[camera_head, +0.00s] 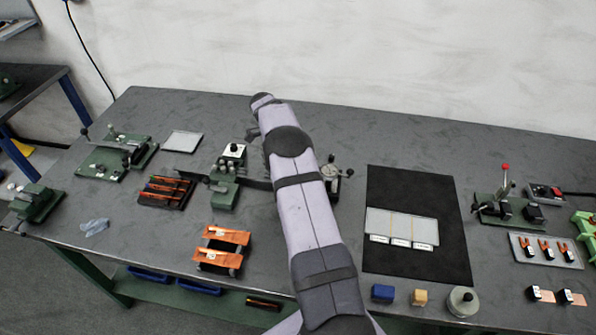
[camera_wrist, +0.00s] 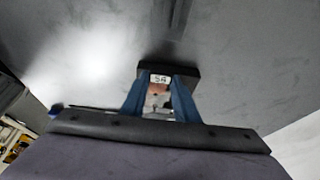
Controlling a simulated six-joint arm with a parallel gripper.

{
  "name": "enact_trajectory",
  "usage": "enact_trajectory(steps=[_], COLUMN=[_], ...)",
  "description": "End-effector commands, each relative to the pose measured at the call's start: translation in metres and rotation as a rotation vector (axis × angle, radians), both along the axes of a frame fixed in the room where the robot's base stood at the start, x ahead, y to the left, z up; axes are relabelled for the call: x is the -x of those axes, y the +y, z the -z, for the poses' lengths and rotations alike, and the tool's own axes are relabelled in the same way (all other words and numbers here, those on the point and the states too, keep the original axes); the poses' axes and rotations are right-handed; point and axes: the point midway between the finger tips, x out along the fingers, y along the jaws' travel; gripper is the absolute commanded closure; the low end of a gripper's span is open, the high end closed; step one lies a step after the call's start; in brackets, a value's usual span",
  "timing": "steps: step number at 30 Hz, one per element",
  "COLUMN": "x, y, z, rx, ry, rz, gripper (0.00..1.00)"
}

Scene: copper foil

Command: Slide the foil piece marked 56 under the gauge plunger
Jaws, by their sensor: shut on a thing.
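In the wrist view the two blue fingers of my gripper (camera_wrist: 161,90) are shut on a black-ended foil piece (camera_wrist: 178,69). It has a white label with two dark digits, blurred, the first like a 5, and a patch of copper colour between the fingers. In the head view my arm covers the gripper and the held piece. A round dial gauge (camera_head: 334,171) stands on the table just right of my arm and is partly hidden by it. Its plunger cannot be made out, nor how near the held piece is to it.
Two copper pieces with black ends (camera_head: 541,294) lie at the front right. A black mat (camera_head: 446,255) holds a pale panel with labels (camera_head: 402,227). A green fixture (camera_head: 224,191) stands left of my arm, with orange clamps (camera_head: 222,250) in front.

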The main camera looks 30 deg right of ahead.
Motion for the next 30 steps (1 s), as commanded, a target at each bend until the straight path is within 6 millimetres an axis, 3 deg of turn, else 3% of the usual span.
enact_trajectory(steps=[30], x=[0.013], y=[-0.013], z=[0.000], rx=[0.000], ry=[0.000], rz=[0.000], gripper=[0.94])
